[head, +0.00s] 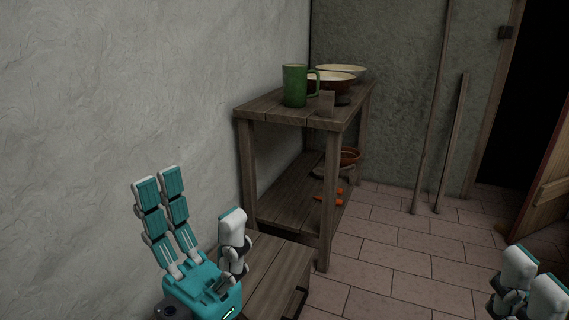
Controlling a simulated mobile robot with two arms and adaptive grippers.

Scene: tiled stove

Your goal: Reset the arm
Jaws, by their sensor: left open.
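My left gripper (197,200) is in the lower left, with teal and white fingers pointing up. Its fingers are spread apart and nothing is between them. It is in front of the pale wall, beside a low wooden bench. My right gripper (528,285) shows only in part at the bottom right corner. Two of its white fingertips are in view, and the rest is cut off by the picture edge, so its opening cannot be told.
A wooden shelf table (300,112) stands against the wall, bearing a green mug (295,86), bowls (341,72) and a small brown block (326,103). A low wooden bench (272,275) is near my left gripper. Poles (452,145) lean at the back. Tiled floor at right is clear.

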